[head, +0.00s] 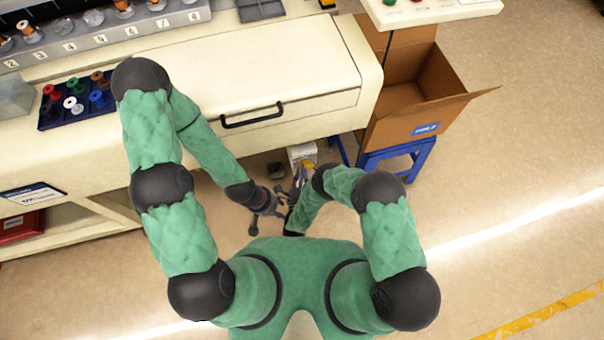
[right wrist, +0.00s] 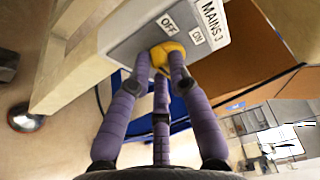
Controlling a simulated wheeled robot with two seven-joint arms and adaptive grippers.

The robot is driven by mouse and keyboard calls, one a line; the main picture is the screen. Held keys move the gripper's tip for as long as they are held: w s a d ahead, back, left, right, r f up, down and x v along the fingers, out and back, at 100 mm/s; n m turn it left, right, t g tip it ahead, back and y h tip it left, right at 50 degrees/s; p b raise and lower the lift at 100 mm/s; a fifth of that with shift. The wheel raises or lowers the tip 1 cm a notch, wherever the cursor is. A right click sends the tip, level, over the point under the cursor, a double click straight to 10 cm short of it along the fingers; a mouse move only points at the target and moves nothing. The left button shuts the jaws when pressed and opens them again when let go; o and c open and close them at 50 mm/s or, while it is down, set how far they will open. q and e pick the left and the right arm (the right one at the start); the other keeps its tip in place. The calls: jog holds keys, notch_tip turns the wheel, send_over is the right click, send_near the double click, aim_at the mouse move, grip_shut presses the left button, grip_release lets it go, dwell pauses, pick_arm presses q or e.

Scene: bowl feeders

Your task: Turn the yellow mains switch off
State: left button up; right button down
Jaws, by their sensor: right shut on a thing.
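The yellow mains switch (right wrist: 165,54) is a rotary handle on a grey box (right wrist: 128,45) labelled MAINS 3, with OFF and ON plates beside the handle. In the head view the box (head: 301,151) stands below the bench end, and only a little of the yellow shows. My right gripper (right wrist: 166,68) has its purple fingers closed around the yellow handle. It also shows in the head view (head: 301,177), partly hidden by my arm. Which plate the handle points at is not clear. My left gripper (head: 266,208) hangs left of the box, apart from it; its finger opening is unclear.
The cream bench (head: 270,75) with a black-handled drawer stands above the box. A cardboard carton (head: 405,100) sits on a blue stool (head: 400,155) close on the right. A dark tray (head: 78,110) of coloured spools lies on the bench. The floor on the right is clear.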

jog(key=shift+f+n, duration=0.1)
jog(key=shift+n, duration=0.2)
dwell(0.4)
jog(key=c, duration=1.1)
grip_release()
jog(key=shift+c, duration=0.2)
